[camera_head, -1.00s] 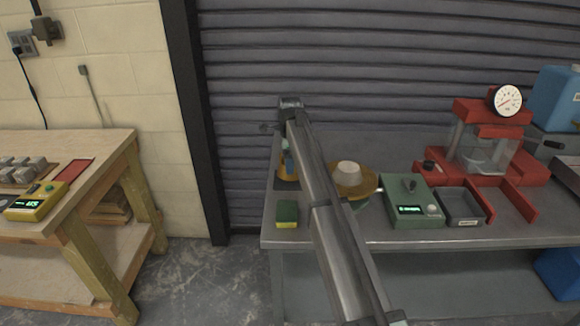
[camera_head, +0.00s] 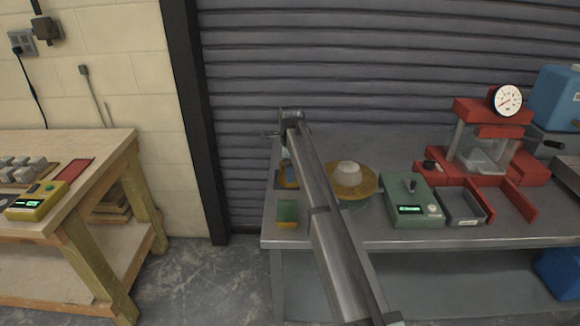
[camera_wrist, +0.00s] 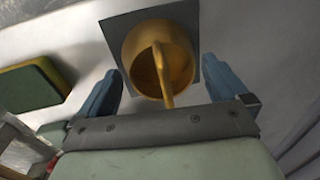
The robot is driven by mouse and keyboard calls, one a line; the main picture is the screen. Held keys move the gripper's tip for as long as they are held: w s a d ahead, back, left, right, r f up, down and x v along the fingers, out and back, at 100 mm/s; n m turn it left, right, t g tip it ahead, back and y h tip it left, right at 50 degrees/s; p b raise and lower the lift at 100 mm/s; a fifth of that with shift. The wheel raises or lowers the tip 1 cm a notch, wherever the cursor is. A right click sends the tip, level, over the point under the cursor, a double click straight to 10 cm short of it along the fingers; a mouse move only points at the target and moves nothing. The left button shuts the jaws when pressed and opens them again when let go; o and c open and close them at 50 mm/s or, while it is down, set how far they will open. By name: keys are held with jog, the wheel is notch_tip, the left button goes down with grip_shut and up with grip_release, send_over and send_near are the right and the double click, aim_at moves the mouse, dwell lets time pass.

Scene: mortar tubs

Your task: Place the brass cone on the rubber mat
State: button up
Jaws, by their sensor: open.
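The brass cone (camera_wrist: 160,55) stands on a dark square rubber mat (camera_wrist: 113,28) in the wrist view. Its hollow mouth and a brass handle face the camera. My gripper (camera_wrist: 163,68) is open, with one blue finger on each side of the cone. I cannot tell whether either finger touches it. In the head view my arm hides most of this spot; a bit of the brass cone (camera_head: 283,178) shows at the left end of the grey bench.
A green and yellow sponge (camera_head: 287,214) lies at the bench's front left. A round brass table with a white mound (camera_head: 348,175), a green control box (camera_head: 412,203), a grey tray (camera_head: 463,208) and a red press (camera_head: 490,140) stand to the right.

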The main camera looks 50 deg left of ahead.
jog(key=shift+r, duration=0.15)
notch_tip(320, 180, up, 12)
jog(key=s+d, duration=0.1)
dwell(0.4)
dwell(0.3)
